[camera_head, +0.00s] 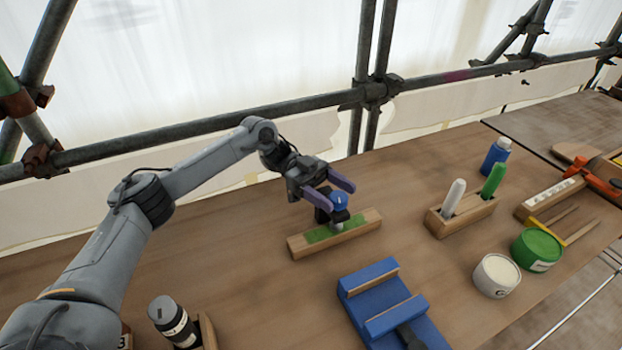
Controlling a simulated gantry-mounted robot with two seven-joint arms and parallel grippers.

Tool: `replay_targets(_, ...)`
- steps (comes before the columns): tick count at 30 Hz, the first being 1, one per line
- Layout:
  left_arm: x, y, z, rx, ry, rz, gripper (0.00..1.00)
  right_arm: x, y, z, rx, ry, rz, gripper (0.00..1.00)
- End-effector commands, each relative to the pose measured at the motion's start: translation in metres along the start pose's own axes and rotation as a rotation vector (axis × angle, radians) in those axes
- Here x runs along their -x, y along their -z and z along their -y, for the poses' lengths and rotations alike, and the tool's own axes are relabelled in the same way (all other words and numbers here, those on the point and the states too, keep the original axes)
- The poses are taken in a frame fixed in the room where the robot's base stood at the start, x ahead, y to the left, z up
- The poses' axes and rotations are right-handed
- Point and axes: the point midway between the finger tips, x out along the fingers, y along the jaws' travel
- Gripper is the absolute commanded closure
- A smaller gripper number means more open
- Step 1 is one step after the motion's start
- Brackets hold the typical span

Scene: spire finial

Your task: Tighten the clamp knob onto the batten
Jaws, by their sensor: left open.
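A small blue knob (340,200) stands over the right part of a wooden batten (368,222) that has a green strip on its top. A grey part shows under the knob, against the batten. My left gripper (335,191) is open, with its two purple fingers either side of the knob. I cannot tell whether the fingers touch it. A blue block-like fixture (372,283) with wooden strips and a dark handle sits on the bench in front of the batten. My right gripper is out of view.
On the wooden bench (250,285), a wooden holder (463,217) carries a white and a green stick. A white tub (496,276), a green tub (537,250) and a blue bottle (496,156) stand right. A dark bottle (173,321) stands front left. Scaffold pipes (220,122) run behind.

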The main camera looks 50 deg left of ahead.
Motion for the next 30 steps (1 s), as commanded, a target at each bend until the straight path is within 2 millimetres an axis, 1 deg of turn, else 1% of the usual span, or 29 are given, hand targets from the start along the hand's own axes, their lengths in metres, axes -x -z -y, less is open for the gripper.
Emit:
replay_targets(7, 0.025, 0.001, 0.000, -0.004, 0.005, 0.001, 0.31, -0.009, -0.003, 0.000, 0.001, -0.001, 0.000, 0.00)
replay_targets(17, 0.048, 0.000, 0.000, -0.004, 0.003, 0.001, 0.31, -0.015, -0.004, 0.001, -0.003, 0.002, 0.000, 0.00)
replay_targets(24, 0.065, 0.001, 0.001, -0.002, 0.004, -0.002, 0.31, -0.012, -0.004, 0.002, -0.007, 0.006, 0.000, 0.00)
replay_targets(30, 0.073, 0.001, 0.000, -0.002, 0.003, -0.002, 0.31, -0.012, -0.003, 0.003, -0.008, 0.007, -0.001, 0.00)
